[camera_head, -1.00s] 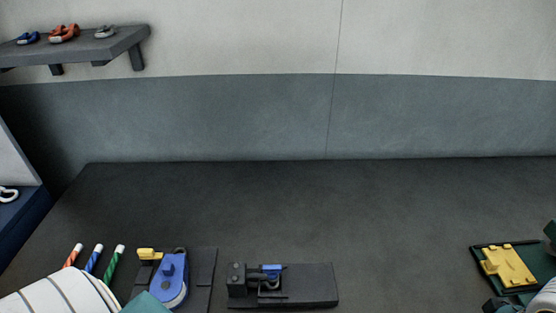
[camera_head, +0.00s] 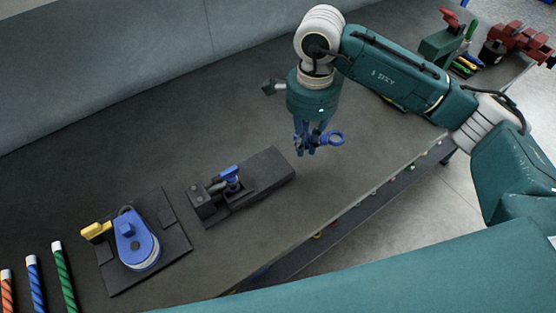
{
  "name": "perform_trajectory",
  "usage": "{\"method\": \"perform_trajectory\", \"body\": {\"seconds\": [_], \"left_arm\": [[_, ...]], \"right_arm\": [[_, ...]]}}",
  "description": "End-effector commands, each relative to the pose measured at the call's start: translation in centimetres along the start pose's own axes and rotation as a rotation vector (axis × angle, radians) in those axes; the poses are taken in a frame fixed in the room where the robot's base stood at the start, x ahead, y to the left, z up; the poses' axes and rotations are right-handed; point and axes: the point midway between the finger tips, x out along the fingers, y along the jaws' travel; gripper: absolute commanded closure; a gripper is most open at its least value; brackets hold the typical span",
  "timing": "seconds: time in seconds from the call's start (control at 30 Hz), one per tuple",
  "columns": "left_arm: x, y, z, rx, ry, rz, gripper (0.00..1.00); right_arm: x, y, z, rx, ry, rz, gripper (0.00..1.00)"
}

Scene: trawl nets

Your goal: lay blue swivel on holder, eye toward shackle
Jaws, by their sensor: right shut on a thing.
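My right gripper (camera_head: 311,149) points down above the table, to the right of the holder. It is shut on the blue swivel (camera_head: 337,138), whose ring-shaped eye sticks out to the right, away from the holder. The rest of the swivel is partly hidden by the fingers. The dark holder (camera_head: 268,175) lies on the table, a long block with a bare right end. A shackle with a blue part (camera_head: 230,174) is set at the holder's left end. My left gripper is not in view.
A blue pulley block (camera_head: 135,242) with a yellow piece (camera_head: 96,231) sits on a dark plate left of the holder. Striped rope pieces (camera_head: 64,275) lie at the lower left. Red and green tools (camera_head: 465,62) stand at the far right. The table's front edge runs below the holder.

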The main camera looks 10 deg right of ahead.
Motion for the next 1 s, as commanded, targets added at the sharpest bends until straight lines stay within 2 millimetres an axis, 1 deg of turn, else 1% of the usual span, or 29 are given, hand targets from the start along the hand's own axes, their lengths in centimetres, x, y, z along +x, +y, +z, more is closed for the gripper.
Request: {"method": "perform_trajectory", "body": {"seconds": [0.1, 0.33, 0.7, 1.0], "left_arm": [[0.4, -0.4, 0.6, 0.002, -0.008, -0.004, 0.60], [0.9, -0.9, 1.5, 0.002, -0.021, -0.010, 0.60], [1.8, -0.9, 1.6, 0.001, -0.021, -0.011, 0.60], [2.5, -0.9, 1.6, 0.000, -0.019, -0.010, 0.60]], "right_arm": [[-1.2, -0.9, 0.6, 0.235, -0.001, -0.002, 1.00], [-3.6, -2.1, 1.6, 0.697, 0.000, 0.000, 1.00], [-7.8, -3.5, 3.1, 1.438, 0.003, -0.002, 1.00], [-11.5, -4.2, 4.3, 2.039, 0.002, -0.008, 1.00]]}}
